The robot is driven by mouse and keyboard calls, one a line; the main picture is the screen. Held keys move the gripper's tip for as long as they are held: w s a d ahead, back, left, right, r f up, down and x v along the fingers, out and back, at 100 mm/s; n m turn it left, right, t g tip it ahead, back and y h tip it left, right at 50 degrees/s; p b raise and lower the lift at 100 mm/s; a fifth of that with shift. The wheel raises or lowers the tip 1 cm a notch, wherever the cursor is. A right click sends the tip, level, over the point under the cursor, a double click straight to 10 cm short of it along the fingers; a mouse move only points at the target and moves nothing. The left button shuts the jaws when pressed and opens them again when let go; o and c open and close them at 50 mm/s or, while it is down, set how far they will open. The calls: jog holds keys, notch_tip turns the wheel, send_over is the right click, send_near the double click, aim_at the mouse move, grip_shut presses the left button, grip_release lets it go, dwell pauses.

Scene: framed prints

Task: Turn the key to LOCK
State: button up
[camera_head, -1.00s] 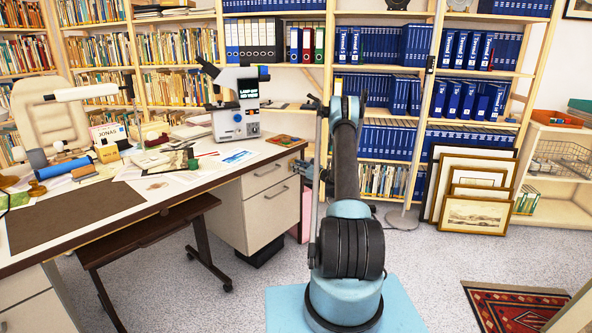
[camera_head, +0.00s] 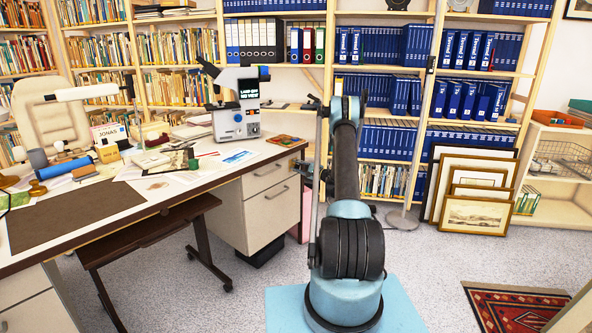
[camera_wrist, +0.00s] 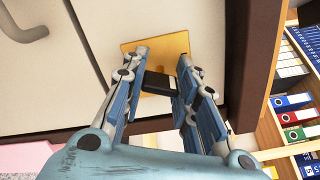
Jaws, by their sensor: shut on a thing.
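In the wrist view, a yellow brass-coloured plate (camera_wrist: 128,47) is fixed on the pale drawer front. A black key bow (camera_wrist: 158,79) is between the fingers of my gripper (camera_wrist: 163,75), in front of the plate. The fingers are shut on it, one on each side. The bow lies nearly level in that view, and its shaft and the keyhole are hidden. I cannot read any LOCK mark on the plate. In the head view, my gripper (camera_head: 300,172) is at the upper right of the desk's drawer unit (camera_head: 262,217), partly hidden by my arm, and the key cannot be made out.
The desk (camera_head: 130,225) with papers and a microscope (camera_head: 237,105) is on the left. Bookshelves (camera_head: 390,100) line the back wall. Framed prints (camera_head: 475,190) lean against the shelves at right. Grey floor (camera_head: 430,270) is free on the right, beside a red rug (camera_head: 515,308).

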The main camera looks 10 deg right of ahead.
jog(key=n, duration=0.4)
jog(key=shift+d+n, duration=0.15)
jog(key=shift+n, duration=0.25)
dwell(0.4)
jog(key=o, duration=1.1)
jog(key=v, duration=1.1)
jog(key=shift+s+d+f, duration=0.1)
jog(key=shift+s+d, duration=0.15)
jog(key=shift+s, duration=0.05)
